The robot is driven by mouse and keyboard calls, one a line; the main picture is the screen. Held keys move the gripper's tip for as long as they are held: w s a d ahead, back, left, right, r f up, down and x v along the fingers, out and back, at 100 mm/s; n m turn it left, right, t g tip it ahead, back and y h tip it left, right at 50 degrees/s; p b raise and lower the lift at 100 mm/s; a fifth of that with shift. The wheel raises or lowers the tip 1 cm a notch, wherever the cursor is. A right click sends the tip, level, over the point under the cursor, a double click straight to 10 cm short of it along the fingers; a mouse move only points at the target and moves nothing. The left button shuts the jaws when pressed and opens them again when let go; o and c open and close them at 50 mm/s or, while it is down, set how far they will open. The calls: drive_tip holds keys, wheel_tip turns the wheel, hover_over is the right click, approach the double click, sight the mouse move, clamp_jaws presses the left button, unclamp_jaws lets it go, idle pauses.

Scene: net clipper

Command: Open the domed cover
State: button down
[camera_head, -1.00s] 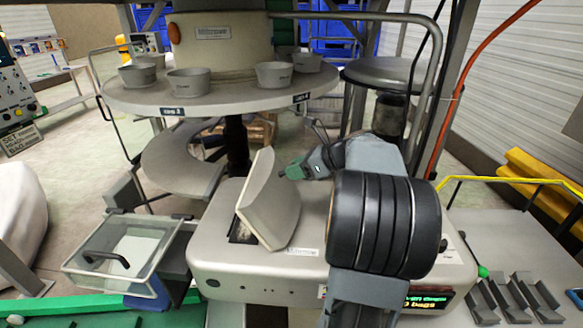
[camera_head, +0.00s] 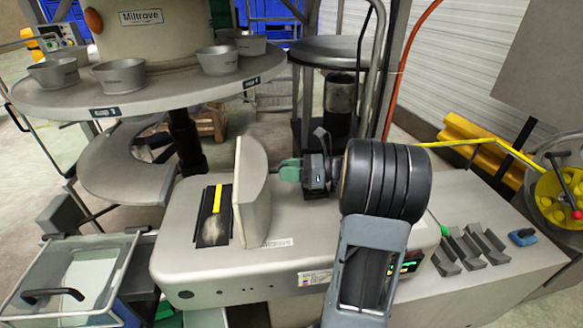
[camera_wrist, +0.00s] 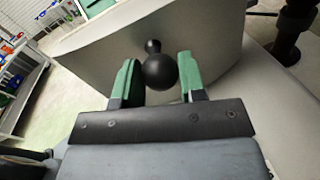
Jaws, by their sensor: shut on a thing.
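The domed cover (camera_head: 252,190) is a pale curved lid on the beige machine (camera_head: 190,268). It stands about upright at the right edge of a dark rectangular opening (camera_head: 213,225). The opening is uncovered and shows a yellow strip. My gripper (camera_head: 290,170) is at the right, outer side of the cover. In the wrist view its green fingers (camera_wrist: 158,80) are on either side of the cover's black ball knob (camera_wrist: 158,70), shut on it. The cover (camera_wrist: 205,38) also fills the upper middle of that view. The knob is hidden in the head view.
A round table (camera_head: 120,104) with several grey cups stands behind the machine. A clear bin (camera_head: 75,278) with a black handle is at the left. Several grey holders (camera_head: 470,248) and a blue item (camera_head: 522,237) lie on the right bench. A stool-like stand (camera_head: 340,50) is behind.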

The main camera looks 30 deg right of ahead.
idle(0.3)
drive_tip(key=c, duration=0.7)
unclamp_jaws()
drive_tip(key=shift+f, duration=0.1)
drive_tip(key=v, duration=1.3)
drive_tip(key=shift+s+d+b, duration=0.2)
drive_tip(key=shift+d+b, duration=0.1)
drive_tip(key=shift+d, duration=0.05)
drive_tip(key=shift+a, duration=0.1)
